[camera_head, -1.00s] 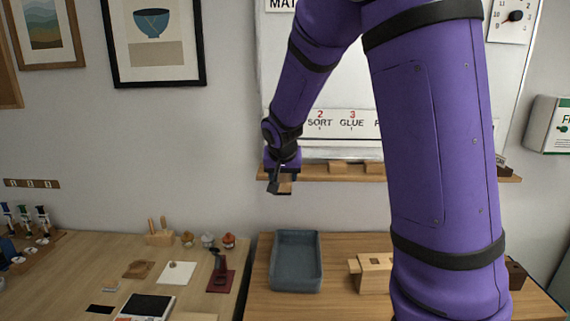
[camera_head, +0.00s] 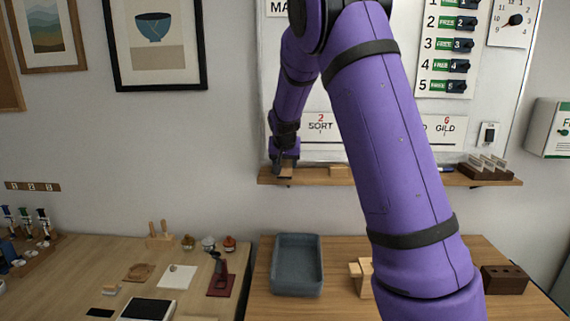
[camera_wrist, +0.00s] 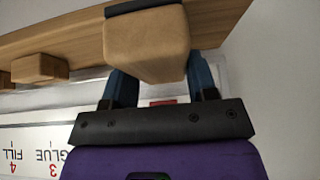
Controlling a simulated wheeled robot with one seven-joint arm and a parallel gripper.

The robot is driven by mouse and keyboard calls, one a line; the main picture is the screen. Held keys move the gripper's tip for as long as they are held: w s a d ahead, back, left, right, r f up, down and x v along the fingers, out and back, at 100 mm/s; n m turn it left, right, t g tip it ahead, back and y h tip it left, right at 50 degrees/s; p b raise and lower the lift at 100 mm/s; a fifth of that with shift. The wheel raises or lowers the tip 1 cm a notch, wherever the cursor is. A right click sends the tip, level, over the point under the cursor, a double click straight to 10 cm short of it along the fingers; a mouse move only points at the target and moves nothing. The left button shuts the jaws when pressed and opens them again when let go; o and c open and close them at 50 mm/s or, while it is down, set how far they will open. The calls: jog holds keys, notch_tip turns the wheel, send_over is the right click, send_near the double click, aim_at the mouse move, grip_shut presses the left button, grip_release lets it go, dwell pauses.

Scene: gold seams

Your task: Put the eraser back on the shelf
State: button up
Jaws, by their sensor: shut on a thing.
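The eraser (camera_wrist: 147,42) is a light wooden block with a dark strip along one edge. My gripper (camera_wrist: 163,70) is shut on it, with one blue finger at each side. In the head view my gripper (camera_head: 283,163) and the eraser (camera_head: 286,171) are at the left end of the wooden shelf (camera_head: 315,182) under the whiteboard. The shelf also shows in the wrist view (camera_wrist: 55,38), right behind the block. The eraser is at shelf-top height; I cannot tell whether it rests on the shelf or hovers just above.
Another wooden block (camera_head: 339,171) sits on the shelf to the right, also in the wrist view (camera_wrist: 40,68). A card rack (camera_head: 487,168) stands at the shelf's right end. Below are a blue-grey tray (camera_head: 297,265) and a wooden block (camera_head: 361,275). My arm hides the shelf's middle.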

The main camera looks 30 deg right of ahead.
aim_at(285, 163)
jog(key=w+d, duration=0.1)
jog(key=w, duration=0.1)
jog(key=shift+w+d+f, duration=0.3)
jog(key=shift+d+f, duration=0.1)
jog(key=shift+f, duration=0.35)
jog(key=shift+f, duration=0.1)
jog(key=o, duration=0.8)
